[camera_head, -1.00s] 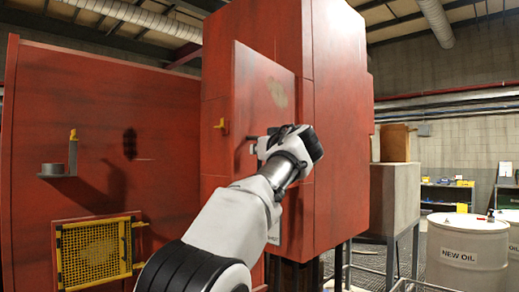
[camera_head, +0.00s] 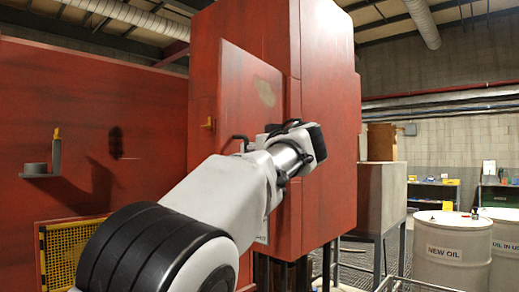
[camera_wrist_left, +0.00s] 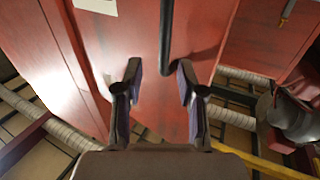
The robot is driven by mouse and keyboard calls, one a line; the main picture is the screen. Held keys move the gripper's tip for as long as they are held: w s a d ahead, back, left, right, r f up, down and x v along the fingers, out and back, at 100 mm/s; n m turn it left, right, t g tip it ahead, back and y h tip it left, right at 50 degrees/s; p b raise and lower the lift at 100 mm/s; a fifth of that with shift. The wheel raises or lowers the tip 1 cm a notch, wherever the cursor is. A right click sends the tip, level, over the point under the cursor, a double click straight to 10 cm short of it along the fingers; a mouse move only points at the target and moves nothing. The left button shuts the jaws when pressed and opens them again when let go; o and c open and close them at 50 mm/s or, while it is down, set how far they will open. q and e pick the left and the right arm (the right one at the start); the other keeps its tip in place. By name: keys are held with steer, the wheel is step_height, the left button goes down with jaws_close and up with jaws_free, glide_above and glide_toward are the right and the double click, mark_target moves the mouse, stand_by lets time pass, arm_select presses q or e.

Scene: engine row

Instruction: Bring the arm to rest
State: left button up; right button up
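My left arm (camera_head: 222,195) reaches up from the bottom of the head view, across the front of a tall red cabinet (camera_head: 327,110). My left gripper shows in the left wrist view (camera_wrist_left: 159,68), its two fingers well apart with nothing gripped between them. A dark bar (camera_wrist_left: 167,30), which looks like a handle, hangs beyond the fingertips; whether it touches them I cannot tell. In the head view the gripper's fingers are not clearly seen past the wrist. My right gripper is in neither view.
A red door panel (camera_head: 232,85) with a dark handle (camera_head: 238,141) stands close beside my wrist. A red wall with a small shelf (camera_head: 40,176) and a yellow mesh guard (camera_head: 60,256) is at left. White oil drums (camera_head: 450,252) stand at right.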

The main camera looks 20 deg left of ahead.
arm_select(q)
steer(key=w+f+m+g+h, duration=0.2)
steer(key=w+f+m+h, duration=0.1)
steer(key=f, duration=1.3)
steer(key=w+f+m+g+h, duration=0.1)
steer(key=w+f+m+h, duration=0.2)
steer(key=f, duration=1.3)
steer(key=s+f+m+g+h, duration=0.1)
steer(key=s+f+g+h, duration=0.15)
steer(key=f, duration=0.85)
steer(key=s+f+m+g+h, duration=0.1)
steer(key=s+f, duration=0.3)
steer(key=f, duration=0.7)
steer(key=s+d+f+g+h, duration=0.1)
steer(key=s+f+g+h, duration=0.25)
steer(key=s+f, duration=1.75)
steer(key=s+a+f+g, duration=0.1)
steer(key=s+f, duration=0.2)
steer(key=s, duration=0.9)
steer(key=s+a+f+g+y, duration=0.1)
steer(key=s+f, duration=0.3)
steer(key=s, duration=0.9)
steer(key=shift+s+a+g, duration=0.3)
steer(key=shift+a+g, duration=0.2)
steer(key=shift+g, duration=0.2)
